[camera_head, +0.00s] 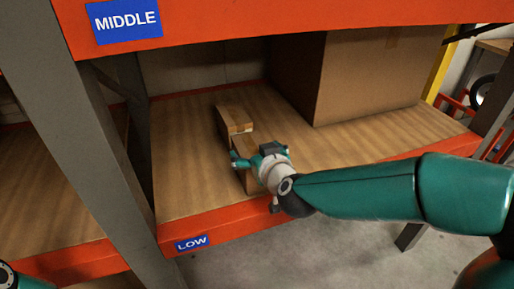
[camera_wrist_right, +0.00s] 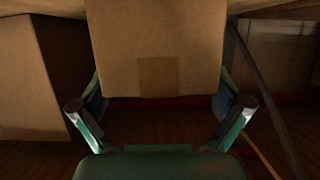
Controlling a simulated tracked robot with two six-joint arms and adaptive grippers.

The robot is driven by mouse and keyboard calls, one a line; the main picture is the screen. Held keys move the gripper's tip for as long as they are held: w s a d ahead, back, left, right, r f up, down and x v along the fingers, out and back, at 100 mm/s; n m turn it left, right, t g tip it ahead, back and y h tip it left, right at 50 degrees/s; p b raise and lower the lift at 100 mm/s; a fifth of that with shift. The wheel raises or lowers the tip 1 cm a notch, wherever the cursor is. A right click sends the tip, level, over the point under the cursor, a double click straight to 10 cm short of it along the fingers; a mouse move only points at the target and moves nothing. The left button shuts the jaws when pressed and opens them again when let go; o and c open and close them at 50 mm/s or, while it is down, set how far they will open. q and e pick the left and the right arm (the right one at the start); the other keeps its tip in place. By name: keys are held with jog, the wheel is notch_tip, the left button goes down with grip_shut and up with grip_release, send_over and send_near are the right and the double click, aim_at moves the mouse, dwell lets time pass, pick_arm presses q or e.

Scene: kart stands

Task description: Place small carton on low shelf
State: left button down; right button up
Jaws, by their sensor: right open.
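A small brown carton (camera_head: 241,149) stands on the low shelf (camera_head: 185,185), partly hidden by my right gripper. A second small box shape (camera_head: 235,118) with a pale label shows just behind it; I cannot tell whether the two touch. My right gripper (camera_head: 245,167) is open at the near side of the front carton. In the right wrist view the carton (camera_wrist_right: 155,45) is between the spread fingers of the gripper (camera_wrist_right: 158,105), with a darker tape patch on its face. Contact with the fingers is unclear. My left gripper is out of view.
A large carton (camera_head: 370,75) stands at the back right of the low shelf. The orange middle shelf beam (camera_head: 270,18) hangs above, and a grey upright (camera_head: 75,110) is at the left. The shelf is clear left of the small cartons.

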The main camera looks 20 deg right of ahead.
jog(key=p+v, duration=0.2)
jog(key=v, duration=0.8)
jog(key=shift+s, duration=0.1)
jog(key=shift+s, duration=0.1)
